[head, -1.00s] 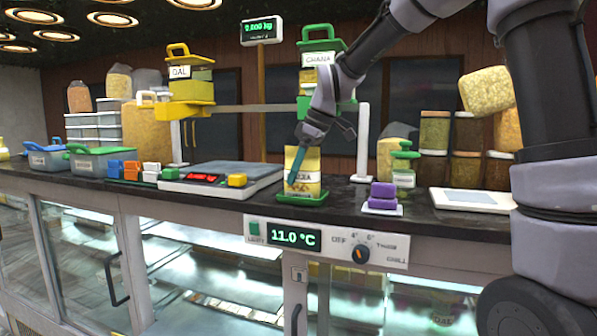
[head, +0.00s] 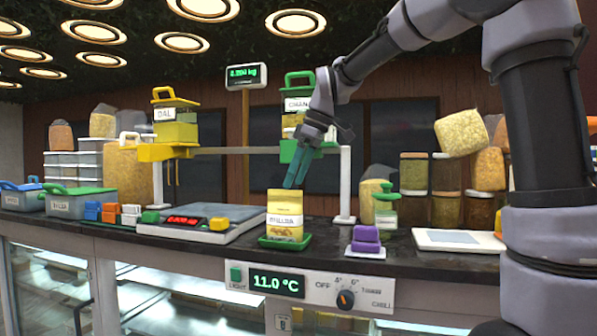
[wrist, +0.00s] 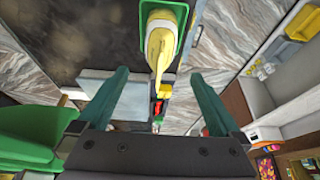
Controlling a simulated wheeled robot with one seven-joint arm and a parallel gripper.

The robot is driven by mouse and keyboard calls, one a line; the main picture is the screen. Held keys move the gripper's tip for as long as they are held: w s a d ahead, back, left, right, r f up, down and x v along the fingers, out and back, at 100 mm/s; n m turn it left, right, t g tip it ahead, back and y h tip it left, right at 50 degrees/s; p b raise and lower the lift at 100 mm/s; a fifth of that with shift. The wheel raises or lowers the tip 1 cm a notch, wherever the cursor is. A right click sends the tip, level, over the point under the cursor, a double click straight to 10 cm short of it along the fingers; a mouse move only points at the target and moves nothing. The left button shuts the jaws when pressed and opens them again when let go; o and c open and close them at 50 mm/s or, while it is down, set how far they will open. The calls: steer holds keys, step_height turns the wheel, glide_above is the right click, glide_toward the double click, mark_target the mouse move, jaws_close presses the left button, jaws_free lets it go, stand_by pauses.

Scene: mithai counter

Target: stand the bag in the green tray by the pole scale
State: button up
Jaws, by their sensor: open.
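The bag (head: 285,211), yellow with a white label, stands upright in the small green tray (head: 270,242) on the dark counter. The display of the pole scale (head: 246,76) is on a pole behind, to the left. My gripper (head: 297,177) is just above the bag's top, its teal fingers apart and empty. In the wrist view the fingers of my gripper (wrist: 158,80) are spread. The bag (wrist: 165,45) and the green tray (wrist: 179,10) lie beyond them, clear of both fingers.
A balance beam carries a yellow pan (head: 175,150) and a green pan behind my gripper. A flat scale (head: 225,222) stands left of the tray, with purple weights (head: 366,240) to the right. Jars (head: 413,172) stand at the back right.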

steer(key=shift+v, duration=0.8)
steer(key=shift+s+d, duration=0.15)
steer(key=shift+d, duration=0.15)
steer(key=s+d+f+m+t+h, duration=0.1)
steer(key=s+d+f+m+t, duration=0.1)
steer(key=s+d+m, duration=0.6)
steer(key=s+d+f+m+t+h, duration=0.1)
steer(key=s+d+f+m+t, duration=0.2)
steer(key=s+d+m, duration=0.6)
steer(key=d+f+m, duration=0.1)
steer(key=d, duration=0.2)
steer(key=shift+s+f+t, duration=0.25)
steer(key=shift+s+t, duration=0.05)
steer(key=shift+s, duration=0.05)
